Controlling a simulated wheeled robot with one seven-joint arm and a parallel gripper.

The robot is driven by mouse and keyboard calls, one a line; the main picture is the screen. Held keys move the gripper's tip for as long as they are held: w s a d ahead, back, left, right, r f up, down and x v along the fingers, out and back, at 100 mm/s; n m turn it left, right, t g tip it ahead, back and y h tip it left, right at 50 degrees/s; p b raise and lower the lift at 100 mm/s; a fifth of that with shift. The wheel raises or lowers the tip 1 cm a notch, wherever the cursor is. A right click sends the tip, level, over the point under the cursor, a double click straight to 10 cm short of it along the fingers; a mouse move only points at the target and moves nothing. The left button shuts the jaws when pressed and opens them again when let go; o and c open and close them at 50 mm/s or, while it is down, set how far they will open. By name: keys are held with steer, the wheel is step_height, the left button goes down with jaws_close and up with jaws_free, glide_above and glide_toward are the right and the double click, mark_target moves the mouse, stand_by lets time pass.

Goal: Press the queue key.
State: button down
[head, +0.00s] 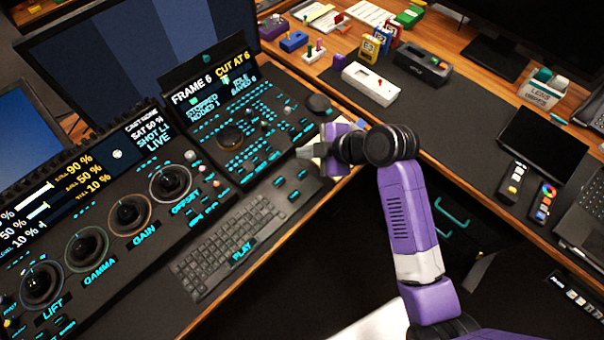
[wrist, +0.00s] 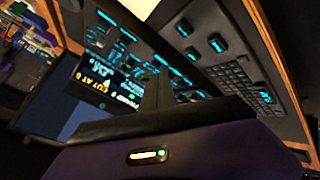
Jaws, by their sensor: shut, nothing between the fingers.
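The trackball panel (head: 262,172) fills the left half of the head view, with black keys lettered in cyan. I cannot read any key as queue; the small lettering is too blurred. My gripper (head: 301,153) is shut and empty near the panel's right end, partly hidden by its own body. Its shut fingers (wrist: 158,90) also show in the wrist view, in front of the panel. Large dark keys, one of them a loose key (wrist: 217,43), lie to the right of the fingers in that view. I cannot tell whether the fingertips touch the panel.
The keyboard (head: 228,243) is set into the panel's front, beside a PLAY label. Colour rings and balls line the left side. A screen (head: 217,84) reads FRAME 6, CUT AT 6. A white box (head: 370,84) stands behind my gripper on the dark desk mat.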

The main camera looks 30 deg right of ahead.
steer(key=shift+f+b, duration=2.6)
steer(key=shift+f, duration=1)
steer(key=shift+f, duration=0.1)
steer(key=shift+f+b, duration=0.3)
steer(key=shift+f+b, duration=0.35)
steer(key=shift+f, duration=0.2)
steer(key=shift+r, duration=0.1)
steer(key=shift+r+p, duration=0.8)
steer(key=shift+r, duration=0.05)
steer(key=shift+r, duration=0.1)
step_height(320, 180, up, 5)
steer(key=p, duration=0.4)
